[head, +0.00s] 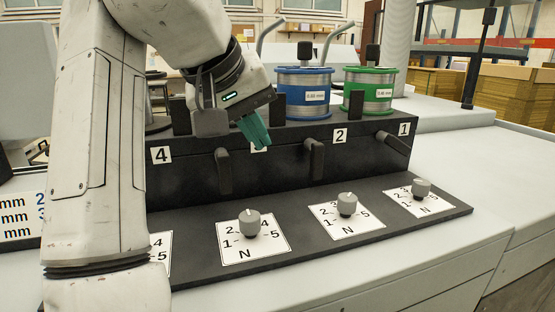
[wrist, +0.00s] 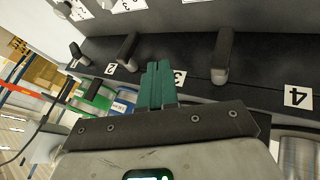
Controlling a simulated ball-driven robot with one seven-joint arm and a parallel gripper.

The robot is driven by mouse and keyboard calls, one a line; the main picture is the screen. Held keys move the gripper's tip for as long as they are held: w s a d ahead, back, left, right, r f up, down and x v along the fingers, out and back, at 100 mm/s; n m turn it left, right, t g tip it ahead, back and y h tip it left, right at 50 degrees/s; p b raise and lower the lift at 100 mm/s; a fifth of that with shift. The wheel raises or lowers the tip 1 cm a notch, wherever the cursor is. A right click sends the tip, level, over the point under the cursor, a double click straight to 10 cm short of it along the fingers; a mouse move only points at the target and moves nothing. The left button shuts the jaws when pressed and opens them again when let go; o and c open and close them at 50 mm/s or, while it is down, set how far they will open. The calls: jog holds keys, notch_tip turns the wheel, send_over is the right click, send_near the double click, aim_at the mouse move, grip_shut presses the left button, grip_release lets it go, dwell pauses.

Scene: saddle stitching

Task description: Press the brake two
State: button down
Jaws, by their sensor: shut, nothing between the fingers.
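A dark lever (head: 315,158) on the front of the black housing hangs down just left of the label 2 (head: 340,135). It also shows in the wrist view (wrist: 127,50), between labels 3 and 2 (wrist: 111,68). I take it as brake two; no word marks it. My gripper (head: 258,144), with teal fingers, is shut and empty. It is in front of the housing's upper edge, left of this lever and apart from it in the picture, and partly covers label 3. Its fingers also show in the wrist view (wrist: 158,72).
Similar levers stand left (head: 223,170) and right (head: 396,143); the right one slants toward the lower right. Blue (head: 303,95) and green (head: 369,92) wire spools stand on top. Dial knobs (head: 250,222) rise from the sloping panel below.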

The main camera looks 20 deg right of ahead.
aim_at(317, 162)
jog(key=p+x, duration=0.1)
jog(key=x, duration=0.9)
jog(key=d, duration=0.2)
jog(key=shift+d+r+p, duration=0.1)
jog(key=shift+d+p, duration=0.2)
jog(key=shift+p, duration=0.05)
jog(key=shift+d, duration=0.75)
